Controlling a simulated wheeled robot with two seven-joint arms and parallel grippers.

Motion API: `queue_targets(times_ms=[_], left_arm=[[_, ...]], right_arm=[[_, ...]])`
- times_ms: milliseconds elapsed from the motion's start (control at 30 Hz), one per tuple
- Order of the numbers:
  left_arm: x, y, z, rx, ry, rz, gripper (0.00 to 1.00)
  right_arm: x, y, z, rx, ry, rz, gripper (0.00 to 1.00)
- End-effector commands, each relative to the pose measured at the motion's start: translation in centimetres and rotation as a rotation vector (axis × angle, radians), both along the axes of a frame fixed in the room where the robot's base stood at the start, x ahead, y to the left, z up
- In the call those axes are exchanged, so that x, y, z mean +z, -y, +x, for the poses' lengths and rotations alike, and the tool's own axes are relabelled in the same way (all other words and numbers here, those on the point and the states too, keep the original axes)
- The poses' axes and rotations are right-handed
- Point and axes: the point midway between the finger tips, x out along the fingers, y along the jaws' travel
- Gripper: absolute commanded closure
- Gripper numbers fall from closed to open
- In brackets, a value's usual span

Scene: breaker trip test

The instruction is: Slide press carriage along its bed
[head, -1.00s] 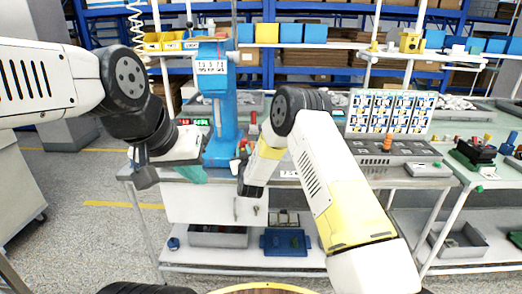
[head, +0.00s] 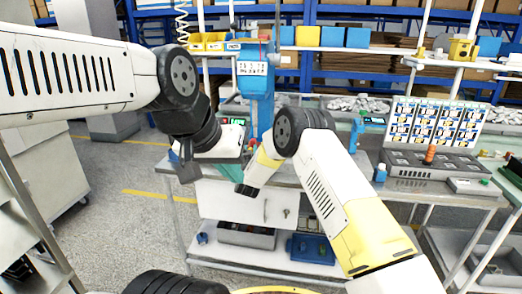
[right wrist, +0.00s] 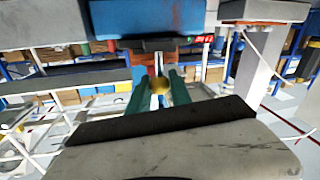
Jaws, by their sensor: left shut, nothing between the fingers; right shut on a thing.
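The blue press (head: 256,85) stands upright on the bench (head: 290,178). My left gripper (head: 232,172) is shut and empty, its teal fingers low in front of the press. My right arm reaches to the press base from the right; in the head view its own wrist hides its fingers. An orange-red part (right wrist: 143,65) lies just behind the knob, under the blue press body (right wrist: 150,18). The carriage and bed are mostly hidden in the head view.
A label board (head: 435,122) and a grey tray (head: 430,165) with an orange knob stand to the right on the bench. A small lit display (head: 236,121) is beside the press. A blue tray (head: 312,248) lies on the lower shelf.

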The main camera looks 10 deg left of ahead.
Motion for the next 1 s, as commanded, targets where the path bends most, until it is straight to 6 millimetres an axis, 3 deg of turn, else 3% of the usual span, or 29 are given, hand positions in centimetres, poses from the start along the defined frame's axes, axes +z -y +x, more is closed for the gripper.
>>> queue_targets(times_ms=[100, 133, 233, 633, 1000], left_arm=[[0.0, 0.0, 0.0, 0.000, 0.000, 0.000, 1.00], [0.0, 0.0, 0.0, 0.000, 0.000, 0.000, 1.00], [0.0, 0.0, 0.0, 0.000, 0.000, 0.000, 1.00], [0.0, 0.0, 0.0, 0.000, 0.000, 0.000, 1.00], [0.0, 0.0, 0.0, 0.000, 0.000, 0.000, 1.00]], right_arm=[[0.1, -0.6, -0.2, 0.011, -0.001, 0.002, 1.00], [0.1, -0.6, -0.2, 0.012, -0.002, 0.002, 0.73], [0.1, -0.6, -0.2, 0.011, -0.001, 0.002, 0.54], [0.1, -0.3, -0.7, 0.008, -0.001, 0.000, 0.54], [0.0, 0.8, -6.5, 0.010, -0.002, 0.001, 0.54]])
